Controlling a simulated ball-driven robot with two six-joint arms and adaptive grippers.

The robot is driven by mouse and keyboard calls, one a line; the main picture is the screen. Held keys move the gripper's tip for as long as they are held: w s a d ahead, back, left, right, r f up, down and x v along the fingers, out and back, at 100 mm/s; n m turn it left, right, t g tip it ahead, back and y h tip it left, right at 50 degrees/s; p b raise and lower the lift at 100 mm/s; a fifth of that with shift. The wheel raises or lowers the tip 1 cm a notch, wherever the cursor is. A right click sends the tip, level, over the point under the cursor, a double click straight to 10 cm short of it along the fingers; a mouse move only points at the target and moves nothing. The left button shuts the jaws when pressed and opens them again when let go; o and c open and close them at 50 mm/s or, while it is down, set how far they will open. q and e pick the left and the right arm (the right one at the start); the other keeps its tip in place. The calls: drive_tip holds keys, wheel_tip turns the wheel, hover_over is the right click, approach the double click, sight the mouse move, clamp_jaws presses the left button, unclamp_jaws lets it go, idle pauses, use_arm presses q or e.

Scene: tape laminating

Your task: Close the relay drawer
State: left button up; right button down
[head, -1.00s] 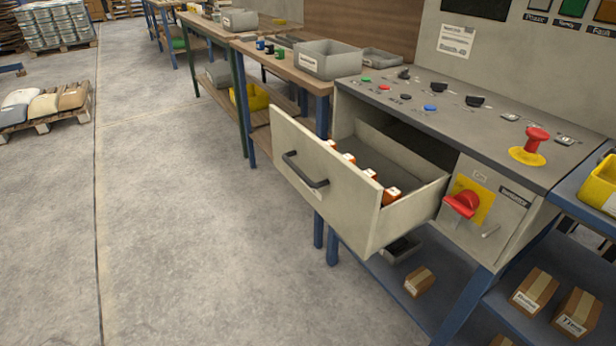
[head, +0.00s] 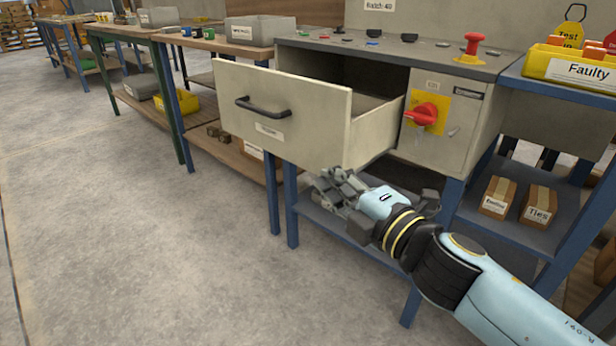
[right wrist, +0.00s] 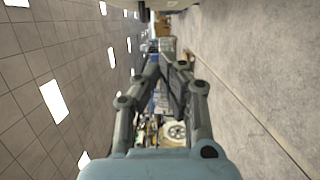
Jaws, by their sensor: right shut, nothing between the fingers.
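The relay drawer (head: 290,112) is pulled well out of the grey control cabinet. Its pale front faces left and toward me and carries a dark bar handle (head: 263,107) and a small label. The inside is mostly hidden behind the front. My right gripper (head: 330,184) is just below the drawer's near lower corner, pointing left. Whether it touches the drawer cannot be told. It is shut and empty; its fingers also show in the right wrist view (right wrist: 165,72). My left gripper is not in view.
The cabinet has a red rotary switch (head: 427,114) beside the drawer and a red stop button (head: 472,46) on top. A yellow bin (head: 570,68) labelled Faulty stands at the right. Small boxes (head: 498,196) lie on the blue shelf. The floor at the left is clear.

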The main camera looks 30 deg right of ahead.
sight(314, 146)
drive_tip(key=w, duration=0.3)
drive_tip(key=w+d+p, duration=0.1)
drive_tip(key=w, duration=0.3)
drive_tip(key=w+d, duration=0.1)
drive_tip(key=w, duration=0.3)
drive_tip(key=shift+d, duration=0.25)
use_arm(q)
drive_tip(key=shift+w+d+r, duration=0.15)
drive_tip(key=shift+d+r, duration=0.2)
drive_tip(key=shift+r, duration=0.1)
use_arm(e)
drive_tip(key=shift+w+r, duration=0.1)
